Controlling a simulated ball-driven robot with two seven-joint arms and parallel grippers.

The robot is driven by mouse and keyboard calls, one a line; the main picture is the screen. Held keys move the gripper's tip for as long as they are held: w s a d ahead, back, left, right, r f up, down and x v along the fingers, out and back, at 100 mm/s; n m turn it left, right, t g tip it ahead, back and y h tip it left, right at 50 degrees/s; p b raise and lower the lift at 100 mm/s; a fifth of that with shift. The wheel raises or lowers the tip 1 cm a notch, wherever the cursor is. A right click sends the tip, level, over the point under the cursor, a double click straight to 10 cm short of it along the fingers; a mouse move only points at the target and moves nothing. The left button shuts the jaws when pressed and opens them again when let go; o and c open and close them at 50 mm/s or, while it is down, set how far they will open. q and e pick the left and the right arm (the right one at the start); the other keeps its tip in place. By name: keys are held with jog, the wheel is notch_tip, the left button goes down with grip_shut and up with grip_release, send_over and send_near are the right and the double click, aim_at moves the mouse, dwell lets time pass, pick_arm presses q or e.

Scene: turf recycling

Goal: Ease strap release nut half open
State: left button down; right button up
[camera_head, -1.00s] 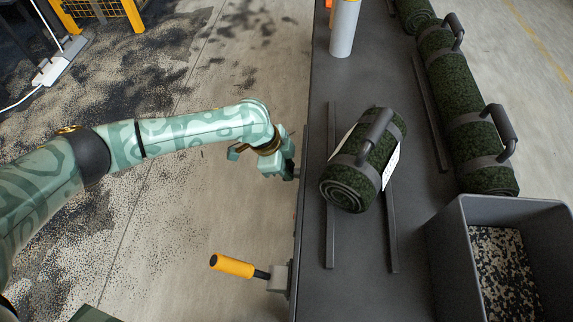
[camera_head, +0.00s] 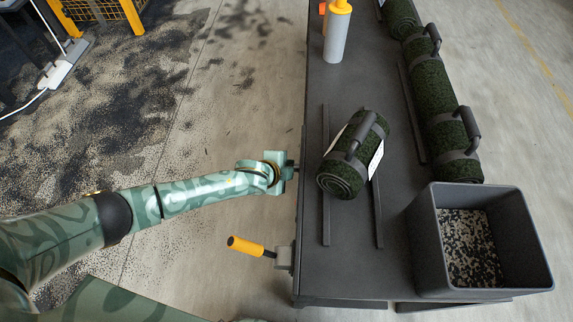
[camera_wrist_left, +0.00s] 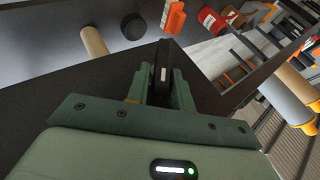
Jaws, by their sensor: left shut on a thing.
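My left gripper (camera_head: 288,169) is at the left side edge of the dark bench (camera_head: 345,265), level with a strapped turf roll lying on top. In the left wrist view its two green fingers (camera_wrist_left: 163,88) are closed on a dark upright piece with a small white mark, which looks like the strap release nut (camera_wrist_left: 163,72). In the head view the gripper hides most of this piece. The turf roll (camera_head: 343,180) has a dark strap and handle and lies between two rails. My right gripper is not in view.
An orange-handled lever (camera_head: 245,246) sticks out from the bench side, nearer me. A grey bin (camera_head: 425,240) of granules stands at the right.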

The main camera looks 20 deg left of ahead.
pick_arm(q)
jog(key=shift+s+f+t, duration=0.2)
jog(key=shift+t, duration=0.2)
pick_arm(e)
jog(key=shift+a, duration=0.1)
pick_arm(q)
jog(key=c, duration=1.4)
grip_release()
jog(key=shift+d, duration=0.1)
jog(key=shift+r, duration=0.15)
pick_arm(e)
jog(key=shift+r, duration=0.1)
